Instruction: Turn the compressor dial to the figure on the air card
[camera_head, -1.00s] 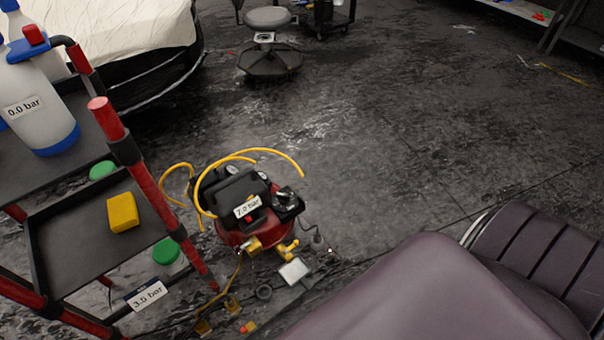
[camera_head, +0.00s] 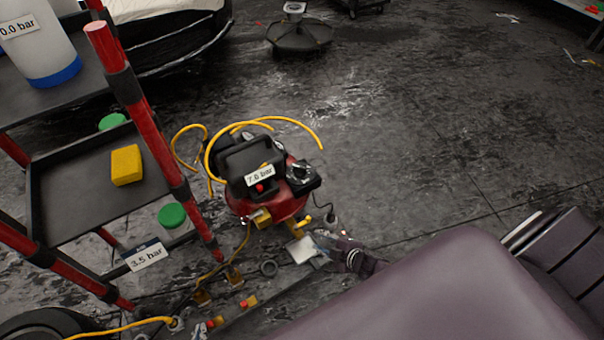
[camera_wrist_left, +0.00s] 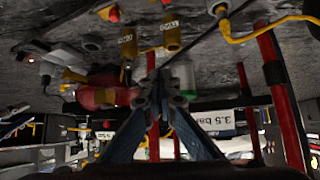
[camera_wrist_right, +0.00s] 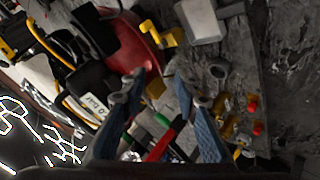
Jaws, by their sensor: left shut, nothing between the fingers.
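The red and black compressor (camera_head: 265,195) stands on the floor in the head view. Neither gripper visibly touches the dial.
A red-posted cart (camera_head: 75,205) stands left of the compressor, holding a yellow sponge (camera_head: 127,165). A bottle (camera_head: 40,45) labelled 0.0 bar is above. Yellow hose (camera_head: 265,121) loops around the compressor. Brass fittings (camera_head: 247,302) lie in front.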

